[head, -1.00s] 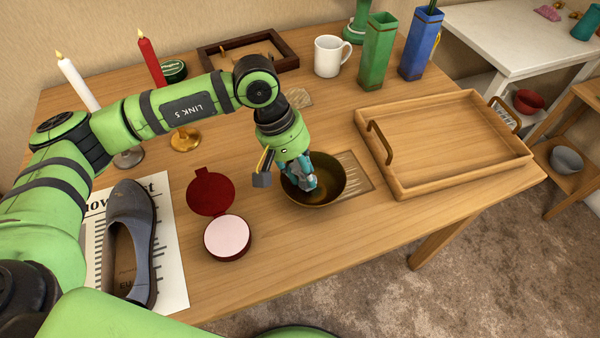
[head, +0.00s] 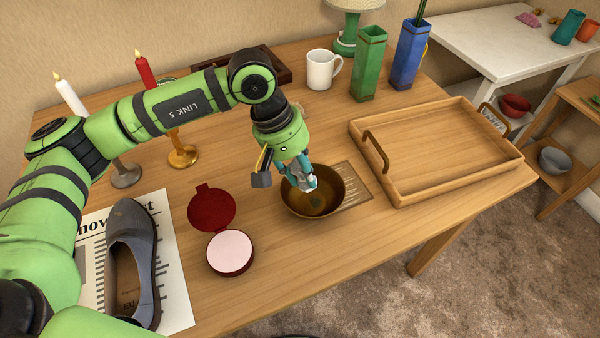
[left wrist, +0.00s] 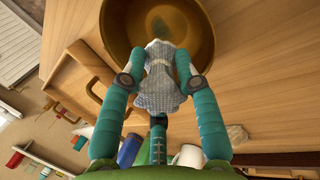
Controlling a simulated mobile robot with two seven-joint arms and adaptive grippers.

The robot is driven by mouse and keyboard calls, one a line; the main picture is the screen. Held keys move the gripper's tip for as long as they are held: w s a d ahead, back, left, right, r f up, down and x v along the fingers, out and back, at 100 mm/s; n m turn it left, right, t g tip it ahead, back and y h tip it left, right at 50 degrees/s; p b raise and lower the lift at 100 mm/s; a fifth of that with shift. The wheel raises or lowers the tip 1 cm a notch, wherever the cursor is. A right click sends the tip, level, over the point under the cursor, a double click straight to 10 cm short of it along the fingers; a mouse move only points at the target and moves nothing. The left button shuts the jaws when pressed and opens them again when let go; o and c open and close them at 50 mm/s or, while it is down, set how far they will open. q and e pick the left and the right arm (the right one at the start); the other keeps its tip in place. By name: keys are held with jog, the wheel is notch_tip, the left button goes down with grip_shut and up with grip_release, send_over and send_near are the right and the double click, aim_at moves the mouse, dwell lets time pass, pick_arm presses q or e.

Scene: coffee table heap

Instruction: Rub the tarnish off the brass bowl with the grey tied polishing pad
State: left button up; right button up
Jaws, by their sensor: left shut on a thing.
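The brass bowl (head: 336,198) stands on the wooden coffee table, right of the red compact. In the left wrist view the bowl (left wrist: 112,30) shows a dull greenish patch of tarnish (left wrist: 176,28) on its inside. My left gripper (head: 301,181) reaches down over the bowl's far left rim. It is shut on the grey tied polishing pad (left wrist: 157,78), a pale checked cloth bundle pinched between both fingers. The pad's end is over the bowl's inside; I cannot tell whether it touches the brass. My right gripper is not in view.
An open red compact (head: 231,252) and a grey shoe (head: 133,255) on a newspaper are left of the bowl. A wooden tray (head: 435,150) is to the right. Candlesticks, a white mug (head: 321,70) and green and blue vases stand behind. Clear table lies in front of the bowl.

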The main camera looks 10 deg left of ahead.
pick_arm(q)
jog(key=shift+r+p, duration=0.3)
jog(key=shift+r, duration=1.45)
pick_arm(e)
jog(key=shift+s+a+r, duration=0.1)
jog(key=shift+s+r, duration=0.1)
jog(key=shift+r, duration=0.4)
pick_arm(q)
jog(key=shift+p, duration=0.35)
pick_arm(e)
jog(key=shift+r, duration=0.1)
